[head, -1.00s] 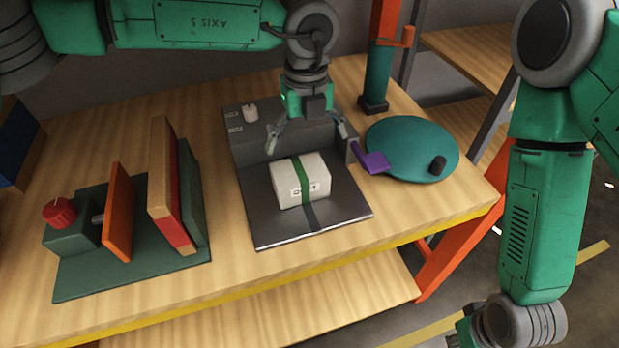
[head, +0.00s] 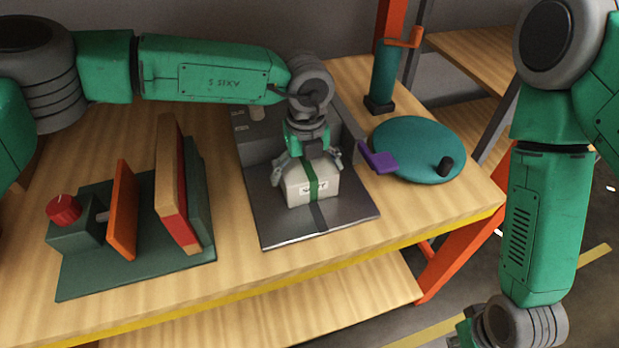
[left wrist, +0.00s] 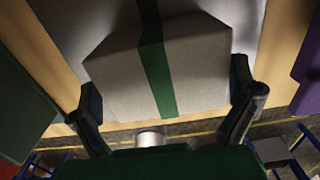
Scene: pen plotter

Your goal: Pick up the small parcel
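The small parcel (head: 312,187) is a pale box with a green band and a printed label. It sits on the dark metal plate of a grey station (head: 290,228). My left gripper (head: 308,160) points down over the parcel, with its fingers open at the parcel's left and right sides. The left wrist view shows the parcel (left wrist: 195,75) between the two spread fingers (left wrist: 165,92); firm contact cannot be made out. Only the base of my right gripper shows at the bottom right edge; its fingers are out of the picture.
A green rack (head: 135,270) with upright panels and a red knob (head: 64,208) stands to the left. A teal disc (head: 410,150) with a black peg and a purple block (head: 378,158) lie to the right. Behind is a teal post (head: 381,80). The table front (head: 200,290) is clear.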

